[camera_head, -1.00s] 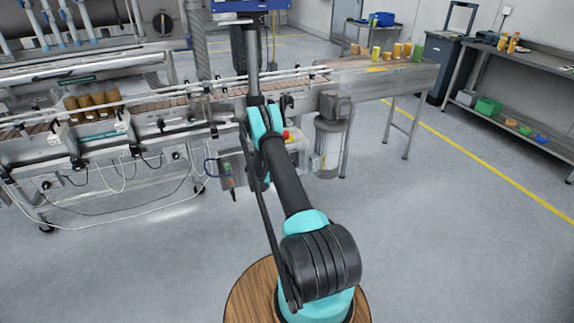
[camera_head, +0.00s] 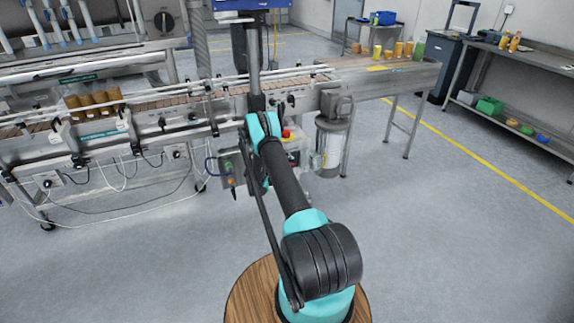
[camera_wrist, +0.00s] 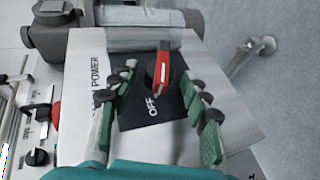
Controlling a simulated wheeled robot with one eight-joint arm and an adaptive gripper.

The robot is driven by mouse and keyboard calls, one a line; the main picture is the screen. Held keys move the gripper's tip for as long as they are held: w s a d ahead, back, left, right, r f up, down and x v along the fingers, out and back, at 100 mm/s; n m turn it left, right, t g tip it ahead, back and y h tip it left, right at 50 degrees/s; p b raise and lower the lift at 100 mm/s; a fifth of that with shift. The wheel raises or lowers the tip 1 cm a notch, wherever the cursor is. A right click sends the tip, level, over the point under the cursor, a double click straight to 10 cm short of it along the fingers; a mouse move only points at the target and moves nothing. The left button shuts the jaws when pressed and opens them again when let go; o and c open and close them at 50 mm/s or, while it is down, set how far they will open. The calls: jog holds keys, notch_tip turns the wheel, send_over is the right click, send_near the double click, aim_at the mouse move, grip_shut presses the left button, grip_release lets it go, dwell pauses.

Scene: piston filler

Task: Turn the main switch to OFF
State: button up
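In the wrist view, the main switch (camera_wrist: 161,68) is a red handle on a black square plate (camera_wrist: 135,112). The plate is on a light grey panel marked POWER. The word OFF is on the plate near the handle's lower end, and the handle points toward the top of the picture. My gripper (camera_wrist: 162,78) is open, with its green-padded fingers on either side of the handle. A gap shows on both sides, and I cannot tell whether either finger touches the plate.
A conveyor (camera_head: 170,104) crosses behind my arm. A metal leg (camera_wrist: 250,58) stands beside the panel. Floor at right is clear.

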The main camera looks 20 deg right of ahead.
jog(key=shift+a, duration=0.1)
jog(key=v, duration=1.1)
jog(key=shift+s+a+r, duration=0.2)
jog(key=shift+a, duration=0.1)
jog(key=shift+d, duration=0.1)
jog(key=shift+c, duration=1.1)
jog(key=d+f+y, duration=0.1)
jog(key=d, duration=0.1)
jog(key=s+d+f+g+y, duration=0.1)
jog(key=d, duration=0.1)
jog(key=d+f+m+g+y, duration=0.1)
jog(key=d+f+y, duration=0.1)
jog(key=shift+s+d+f, duration=0.1)
jog(key=shift+s+d, duration=0.2)
jog(key=shift+s, duration=0.1)
grip_shut()
jog(key=s+d+r+m+t+y, duration=0.1)
jog(key=d+r+m+t+y, duration=0.1)
jog(key=d+r+y, duration=0.4)
jog(key=s+d+r+m+t+y, duration=0.1)
jog(key=d+r+m+t+y, duration=0.15)
jog(key=r+y, duration=0.45)
jog(key=s+f+x, duration=0.1)
jog(key=x, duration=1.1)
jog(key=shift+d+f+n+h, duration=0.2)
jog(key=shift+f+n+h, duration=0.1)
jog(key=shift+n+h, duration=0.1)
